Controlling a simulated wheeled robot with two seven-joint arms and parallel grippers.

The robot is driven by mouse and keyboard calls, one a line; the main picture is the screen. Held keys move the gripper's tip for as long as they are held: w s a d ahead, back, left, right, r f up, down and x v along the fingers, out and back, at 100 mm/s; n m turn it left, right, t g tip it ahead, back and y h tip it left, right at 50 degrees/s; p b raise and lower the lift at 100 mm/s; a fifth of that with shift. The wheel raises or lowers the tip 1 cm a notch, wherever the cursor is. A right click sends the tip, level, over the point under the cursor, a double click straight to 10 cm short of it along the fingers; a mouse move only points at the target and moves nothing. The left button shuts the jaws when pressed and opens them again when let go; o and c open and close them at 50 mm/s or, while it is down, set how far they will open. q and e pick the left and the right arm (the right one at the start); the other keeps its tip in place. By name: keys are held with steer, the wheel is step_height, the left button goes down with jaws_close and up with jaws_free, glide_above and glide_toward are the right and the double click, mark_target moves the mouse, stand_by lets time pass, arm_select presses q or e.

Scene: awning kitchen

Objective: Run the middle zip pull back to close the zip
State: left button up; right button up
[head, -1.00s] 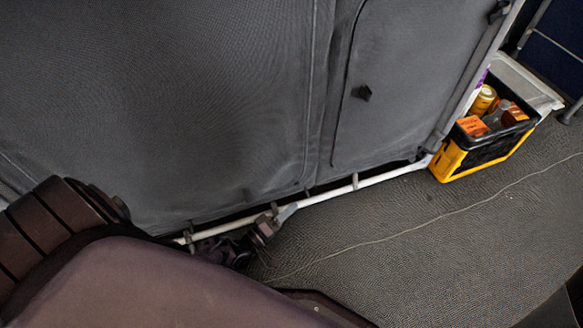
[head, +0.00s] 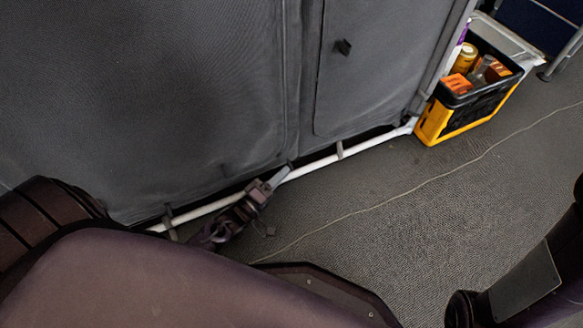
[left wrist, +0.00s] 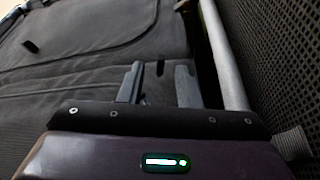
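A grey fabric awning wall (head: 215,95) fills the upper left of the head view, with a vertical seam and a panel edge near its middle. A small dark tab (head: 343,47) sits on the right panel; whether it is the middle zip pull I cannot tell. My left gripper (head: 284,174) is low at the wall's bottom edge, by the white pole. In the left wrist view its two grey fingers (left wrist: 158,80) stand apart, with a small dark mark (left wrist: 160,68) on the fabric seen between them. No zip pull is clearly in its grasp. My right gripper is out of view.
A white pole (head: 372,142) runs along the wall's foot. A yellow and black crate (head: 436,122) with cans and boxes stands at the wall's right end. A thin cord (head: 420,184) crosses the otherwise clear grey floor (head: 390,235).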

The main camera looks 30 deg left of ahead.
mark_target(291, 165)
arm_select(q)
steer(key=b+x, duration=0.1)
steer(key=x, duration=0.3)
steer(key=shift+f+b, duration=0.2)
steer(key=shift+b, duration=0.15)
steer(key=shift+w+d+r, duration=0.1)
steer(key=shift+w+r, duration=0.1)
steer(key=shift+w, duration=0.2)
steer(key=shift+c, duration=0.3)
jaws_close()
